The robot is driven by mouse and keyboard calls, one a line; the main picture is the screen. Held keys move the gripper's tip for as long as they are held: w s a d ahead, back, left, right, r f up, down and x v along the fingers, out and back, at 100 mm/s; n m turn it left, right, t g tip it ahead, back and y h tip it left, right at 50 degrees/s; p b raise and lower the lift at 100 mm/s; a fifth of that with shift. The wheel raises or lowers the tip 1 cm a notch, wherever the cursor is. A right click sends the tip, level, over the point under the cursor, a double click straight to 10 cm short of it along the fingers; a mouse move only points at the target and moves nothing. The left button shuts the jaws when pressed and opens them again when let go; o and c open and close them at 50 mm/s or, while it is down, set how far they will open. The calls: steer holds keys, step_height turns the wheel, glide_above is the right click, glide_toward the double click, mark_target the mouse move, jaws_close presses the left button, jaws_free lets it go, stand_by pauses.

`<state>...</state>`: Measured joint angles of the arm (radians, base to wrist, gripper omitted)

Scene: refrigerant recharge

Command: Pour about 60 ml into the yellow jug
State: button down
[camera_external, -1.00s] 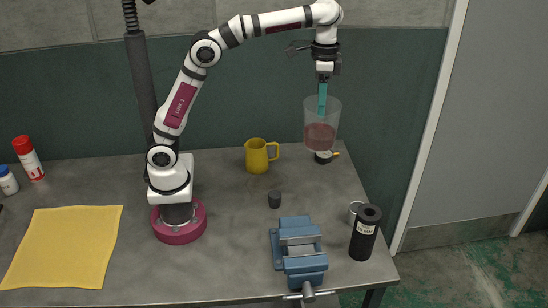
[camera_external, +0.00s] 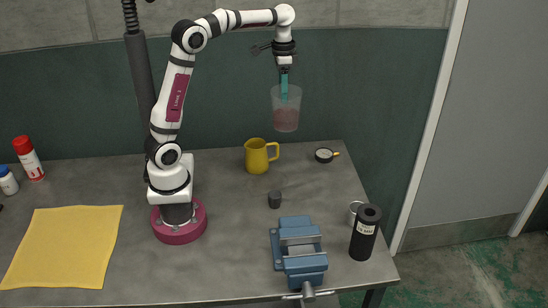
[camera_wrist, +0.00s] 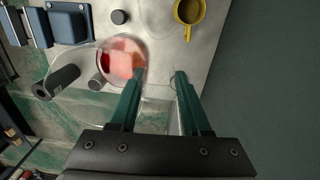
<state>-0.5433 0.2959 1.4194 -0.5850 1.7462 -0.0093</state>
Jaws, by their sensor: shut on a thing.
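The yellow jug (camera_external: 256,157) stands upright on the bench, with its handle to the right. It also shows at the top of the wrist view (camera_wrist: 187,12). My gripper (camera_external: 284,97) is shut on a clear beaker (camera_external: 286,112) holding reddish liquid. The beaker hangs nearly upright, high above the bench and to the right of the jug in the external view. In the wrist view the liquid (camera_wrist: 122,58) shows beside the teal fingers (camera_wrist: 158,76). The exact grip on the clear wall is hard to make out.
A dark cap (camera_external: 274,200), blue vise (camera_external: 299,250) and black cylinder (camera_external: 365,233) stand nearer the front. A yellow cloth (camera_external: 62,247) and two bottles are at left.

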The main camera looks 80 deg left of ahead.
steer(key=s+a+f+n, duration=0.2)
steer(key=s+a+f, duration=0.4)
steer(key=s, duration=0.3)
steer(key=s+a+f+n, duration=0.1)
steer(key=s+a+f, duration=0.45)
steer(key=s, duration=0.25)
steer(key=s+f+n, duration=0.3)
steer(key=f, duration=0.1)
steer(key=s+f+n, duration=0.4)
steer(key=s+a+f+n, duration=0.1)
steer(key=s+f+n, duration=0.2)
steer(key=f+n, duration=0.1)
steer(key=shift+s+t, duration=0.3)
steer(key=shift+d+r, duration=0.1)
steer(key=shift+d, duration=0.05)
steer(key=w+d+r+g+y, duration=0.3)
steer(key=w+r+g+y, duration=0.1)
steer(key=w+r+g, duration=0.4)
step_height(320, 180, up, 3)
steer(key=shift+w+f+g, duration=0.1)
steer(key=shift+w+g, duration=0.25)
steer(key=shift+g, duration=0.85)
